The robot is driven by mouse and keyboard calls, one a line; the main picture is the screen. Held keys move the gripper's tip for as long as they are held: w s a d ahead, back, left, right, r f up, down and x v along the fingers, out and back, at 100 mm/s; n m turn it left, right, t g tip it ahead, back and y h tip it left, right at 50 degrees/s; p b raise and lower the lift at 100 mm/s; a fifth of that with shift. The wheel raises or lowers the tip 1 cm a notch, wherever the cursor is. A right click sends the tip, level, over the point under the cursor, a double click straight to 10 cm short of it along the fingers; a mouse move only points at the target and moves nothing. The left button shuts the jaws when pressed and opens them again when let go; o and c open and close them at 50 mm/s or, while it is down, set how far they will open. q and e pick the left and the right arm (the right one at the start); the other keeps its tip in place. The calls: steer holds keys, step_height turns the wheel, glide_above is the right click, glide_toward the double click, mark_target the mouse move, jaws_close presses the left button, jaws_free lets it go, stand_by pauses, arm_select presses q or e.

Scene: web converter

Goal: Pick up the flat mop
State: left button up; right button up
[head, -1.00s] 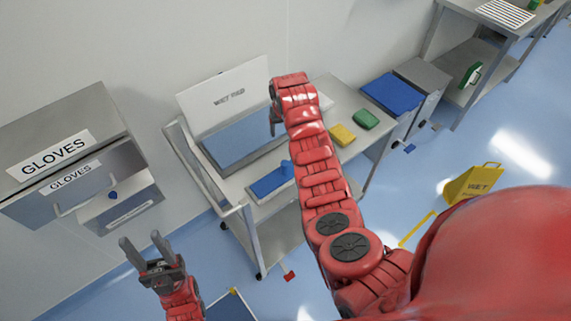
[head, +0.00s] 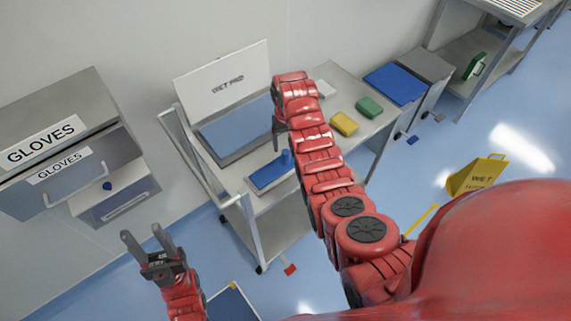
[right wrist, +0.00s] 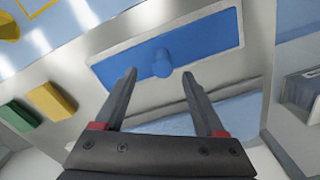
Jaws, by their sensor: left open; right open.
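The flat mop (head: 268,174) is a blue flat pad with a short round upright blue knob, lying on the grey cart's top. In the right wrist view the mop (right wrist: 205,41) lies just beyond my right gripper (right wrist: 159,74), whose fingers are open, with the knob roughly ahead of the gap between them. In the head view my right gripper (head: 278,143) hangs above the cart close to the knob, partly hidden by its own arm. My left gripper (head: 142,234) is open and empty, left of the cart and away from the mop.
The cart (head: 290,206) also holds a wet pad tray (head: 240,130) with a raised lid, a yellow block (head: 344,124) and a green block (head: 369,107). The glove cabinet (head: 70,150) is at left. A yellow wet-floor sign (head: 478,177) stands on the floor at right.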

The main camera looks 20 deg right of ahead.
mark_target(286, 152)
steer(key=shift+s+f, duration=0.1)
steer(key=shift+f, duration=0.15)
steer(key=f+p, duration=0.2)
steer(key=f, duration=0.1)
steer(key=shift+s+a+f, duration=0.1)
steer(key=shift+a+f, duration=0.1)
steer(key=shift+f, duration=0.1)
steer(key=shift+f+p, duration=0.35)
steer(key=shift+f, duration=0.4)
steer(key=shift+c, duration=0.2)
jaws_close()
stand_by(0.6)
